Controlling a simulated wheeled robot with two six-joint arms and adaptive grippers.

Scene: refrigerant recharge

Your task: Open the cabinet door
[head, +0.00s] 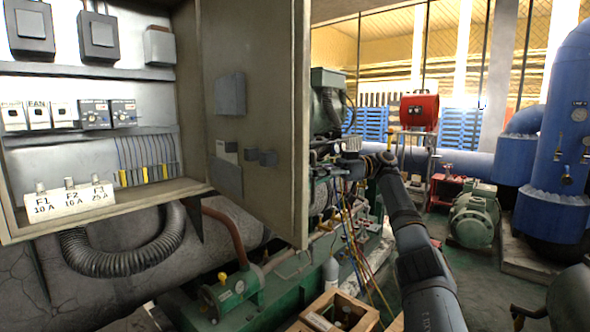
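The cabinet (103,205) fills the left of the head view and stands open. Its door (262,130) is swung out to the right, with the inner face toward me. My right arm comes in from the lower right, and its gripper (328,168) is just right of the door's free edge. I cannot tell whether it touches the door, or whether its fingers are open or shut, against the cluttered background. My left gripper is not in view.
A labelled fuse strip (69,199) sits at the cabinet's lower front. Below are a ribbed black hose (125,258) and a green valve (232,292). A wooden box (340,313) stands at the bottom centre. A green motor (474,216) and blue tank (562,130) are at right.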

